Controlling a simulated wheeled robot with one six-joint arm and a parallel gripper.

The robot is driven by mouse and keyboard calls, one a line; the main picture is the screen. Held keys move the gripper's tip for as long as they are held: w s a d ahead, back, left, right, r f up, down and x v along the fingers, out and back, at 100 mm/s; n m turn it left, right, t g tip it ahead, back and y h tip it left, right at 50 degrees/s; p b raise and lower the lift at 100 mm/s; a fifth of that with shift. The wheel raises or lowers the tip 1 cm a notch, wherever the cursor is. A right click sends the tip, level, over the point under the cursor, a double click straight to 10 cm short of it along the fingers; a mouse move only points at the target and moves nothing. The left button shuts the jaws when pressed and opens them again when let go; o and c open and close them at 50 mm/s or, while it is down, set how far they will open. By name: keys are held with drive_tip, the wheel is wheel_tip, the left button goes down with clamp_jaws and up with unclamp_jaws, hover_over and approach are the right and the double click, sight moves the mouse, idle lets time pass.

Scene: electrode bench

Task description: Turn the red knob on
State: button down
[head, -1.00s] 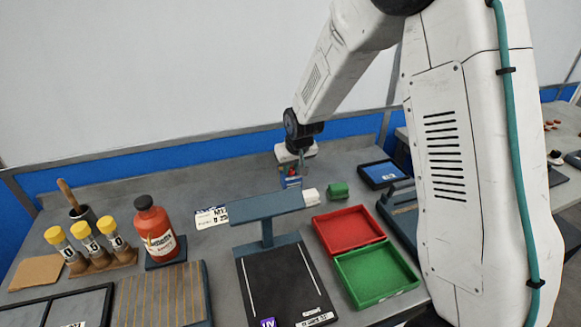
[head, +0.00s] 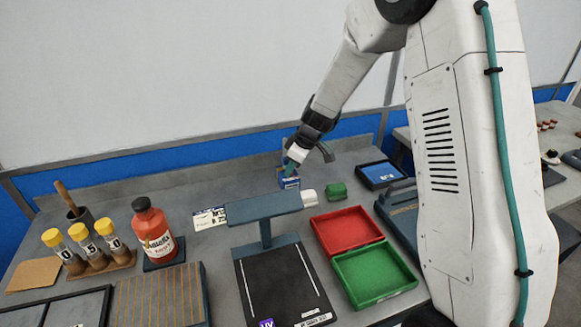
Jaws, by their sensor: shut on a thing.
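A small blue box (head: 288,182) stands at the back of the bench, behind the lamp stand. My gripper (head: 290,168) reaches down to the top of this box from the upper right, and its wrist is tilted. Its fingers are shut at the place of the red knob. The knob itself is hidden by the fingers, so its turned position cannot be read.
A dark lamp stand (head: 266,207) is in front of the box. A white block (head: 308,197) and a green block (head: 337,190) lie to its right. Red (head: 347,212) and green (head: 352,284) trays are nearer. A red bottle (head: 140,204) stands left.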

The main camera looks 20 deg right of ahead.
drive_tip(key=shift+n, duration=0.6)
drive_tip(key=c, duration=1.2)
unclamp_jaws()
drive_tip(key=shift+c, duration=0.2)
drive_tip(key=shift+w+d+r, duration=0.1)
drive_tip(key=shift+r, duration=0.25)
drive_tip(key=v, duration=0.7)
drive_tip(key=shift+g, duration=0.3)
drive_tip(key=shift+d+r, duration=0.1)
